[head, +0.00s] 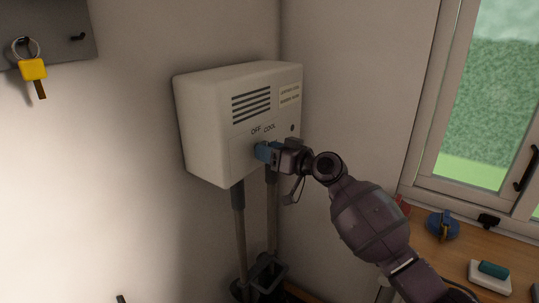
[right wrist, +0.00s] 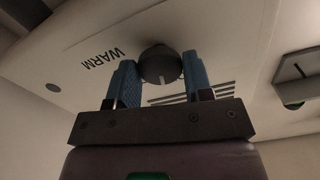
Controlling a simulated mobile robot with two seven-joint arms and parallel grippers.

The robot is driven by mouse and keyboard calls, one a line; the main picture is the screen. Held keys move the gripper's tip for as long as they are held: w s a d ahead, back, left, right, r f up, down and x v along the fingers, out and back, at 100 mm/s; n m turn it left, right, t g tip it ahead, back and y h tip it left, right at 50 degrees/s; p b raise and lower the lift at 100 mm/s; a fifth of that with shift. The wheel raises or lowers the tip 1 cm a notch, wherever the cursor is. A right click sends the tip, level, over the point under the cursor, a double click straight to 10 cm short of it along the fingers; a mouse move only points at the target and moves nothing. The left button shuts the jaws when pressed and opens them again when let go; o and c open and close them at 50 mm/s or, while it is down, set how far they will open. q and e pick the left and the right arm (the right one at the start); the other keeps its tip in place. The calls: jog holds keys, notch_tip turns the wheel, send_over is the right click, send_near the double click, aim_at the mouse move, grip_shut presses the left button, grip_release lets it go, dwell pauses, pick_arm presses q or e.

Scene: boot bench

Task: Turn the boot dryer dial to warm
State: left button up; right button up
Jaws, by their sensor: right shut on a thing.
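The boot dryer (head: 207,125) is a cream wall box with a slatted vent and the words OFF and COOL on its front. My right gripper (head: 262,152) is at its lower front and covers the dial in the head view. In the right wrist view the dark round dial (right wrist: 160,62) sits between the blue fingertips of my right gripper (right wrist: 160,80), which is shut on it. A pale mark shows on the dial. The WARM label (right wrist: 101,58) is printed to the left of the dial there. My left gripper is not in view.
Two tubes (head: 239,225) run down from the dryer to a dark stand. A yellow-tagged key (head: 33,70) hangs at the upper left. A wooden bench (head: 440,262) under the window holds a blue item (head: 442,225) and a teal block on a white dish (head: 489,280).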

pick_arm(q)
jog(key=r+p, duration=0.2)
jog(key=p, duration=0.1)
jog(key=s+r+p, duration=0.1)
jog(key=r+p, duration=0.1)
jog(key=p, duration=0.1)
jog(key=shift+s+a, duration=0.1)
pick_arm(e)
jog(key=m, duration=2.1)
jog(key=shift+m, duration=0.4)
jog(key=o, duration=0.9)
